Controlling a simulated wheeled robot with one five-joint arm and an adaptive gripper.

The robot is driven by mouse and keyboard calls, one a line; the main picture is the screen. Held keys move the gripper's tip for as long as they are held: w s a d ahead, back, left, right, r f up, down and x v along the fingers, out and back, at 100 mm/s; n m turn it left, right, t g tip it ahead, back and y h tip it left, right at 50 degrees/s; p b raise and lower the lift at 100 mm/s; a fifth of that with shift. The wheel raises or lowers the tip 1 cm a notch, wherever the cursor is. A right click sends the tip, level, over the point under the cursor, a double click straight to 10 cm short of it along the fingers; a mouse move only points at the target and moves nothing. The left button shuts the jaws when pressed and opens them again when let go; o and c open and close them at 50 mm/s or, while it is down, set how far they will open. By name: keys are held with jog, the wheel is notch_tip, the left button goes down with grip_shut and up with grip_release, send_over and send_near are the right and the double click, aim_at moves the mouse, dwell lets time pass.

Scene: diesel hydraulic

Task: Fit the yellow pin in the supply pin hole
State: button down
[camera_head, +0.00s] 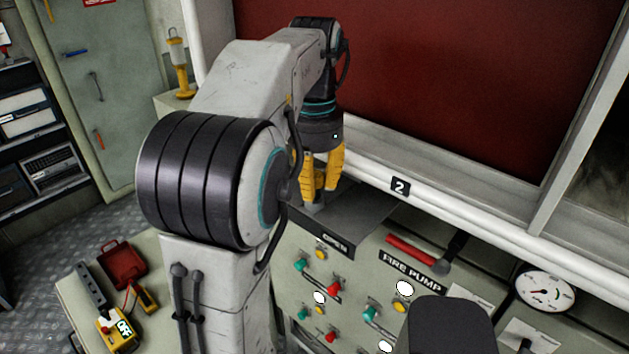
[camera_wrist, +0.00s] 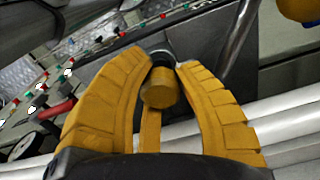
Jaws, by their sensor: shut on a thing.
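My gripper (camera_head: 319,188) points down over the left end of the grey control console, with its yellow fingers closed in. In the wrist view, the fingers of my gripper (camera_wrist: 162,62) close around a short yellow cylinder, which looks like the yellow pin (camera_wrist: 159,88). A dark piece and a grey rim show at its far end. In the head view the pin cannot be told apart from the yellow fingers; a small grey piece shows below them. I cannot make out the supply pin hole or its label in either view.
The console carries an OPEN label (camera_head: 336,243), a red lever (camera_head: 411,249), a FIRE PUMP label (camera_head: 412,270), coloured knobs and a round gauge (camera_head: 546,288). A white rail (camera_head: 465,220) runs close behind my gripper. A yellow lamp (camera_head: 181,68) stands at back left.

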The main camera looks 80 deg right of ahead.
jog(key=c, duration=0.9)
grip_release()
jog(key=shift+r, duration=0.1)
jog(key=shift+r, duration=3.65)
